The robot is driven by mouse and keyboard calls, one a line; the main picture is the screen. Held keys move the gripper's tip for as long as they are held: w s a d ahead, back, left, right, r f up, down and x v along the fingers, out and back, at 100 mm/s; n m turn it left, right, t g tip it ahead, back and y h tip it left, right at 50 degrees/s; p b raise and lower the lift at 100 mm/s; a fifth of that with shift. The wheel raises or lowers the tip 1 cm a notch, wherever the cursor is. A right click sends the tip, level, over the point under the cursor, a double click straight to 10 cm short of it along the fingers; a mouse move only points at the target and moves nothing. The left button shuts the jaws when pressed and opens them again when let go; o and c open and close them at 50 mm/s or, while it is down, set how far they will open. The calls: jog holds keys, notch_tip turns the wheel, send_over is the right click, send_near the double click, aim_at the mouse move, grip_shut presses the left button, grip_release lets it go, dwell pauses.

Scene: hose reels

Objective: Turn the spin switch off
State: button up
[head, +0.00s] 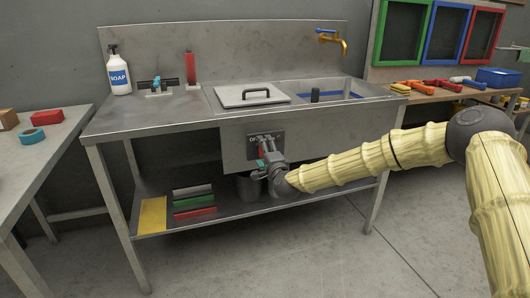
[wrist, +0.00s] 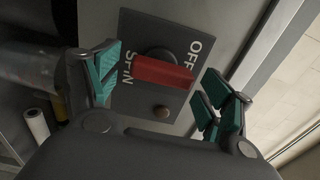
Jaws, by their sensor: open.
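The spin switch is a red bar handle (wrist: 162,72) on a dark plate (wrist: 140,28) lettered OFF and SPIN. In the wrist view OFF is to the upper right of the bar and SPIN to its left. The bar lies nearly level in that view; I cannot tell for sure which word it points to. My gripper (wrist: 160,84) is open, with its teal pads on either side of the bar and gaps showing to both. In the head view my gripper (head: 265,160) is at the front panel and hides much of the plate (head: 255,136).
The switch is on the front panel of a steel sink bench (head: 145,121). A lower shelf (head: 152,232) holds coloured blocks, and a bucket (head: 249,187) stands behind my gripper. The floor in front is clear.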

jog(key=v, duration=1.2)
jog(key=s+f+n+g, duration=0.35)
jog(key=s+f, duration=0.65)
jog(key=f, duration=0.4)
jog(key=s+f+n+g, duration=0.35)
jog(key=s+f, duration=0.55)
jog(key=f, duration=0.4)
jog(key=s+d+f+n+g+h, duration=0.25)
jog(key=s+d+f, duration=0.35)
jog(key=s, duration=0.5)
jog(key=s+d+f+n+g+h, duration=0.1)
jog(key=s+d+f+n+g, duration=0.2)
jog(key=s+f, duration=0.7)
jog(key=s+d+r+n+g+h, duration=0.1)
jog(key=s+d+g, duration=0.1)
jog(key=s+d, duration=0.45)
jog(key=s+d+n+g+h, duration=0.1)
jog(key=s+d+g, duration=0.25)
jog(key=s, duration=0.65)
notch_tip(320, 180, up, 26)
jog(key=t+p, duration=0.1)
jog(key=p, duration=2.6)
jog(key=shift+w+d+r, duration=0.2)
jog(key=shift+w+d, duration=0.05)
jog(key=shift+d, duration=0.1)
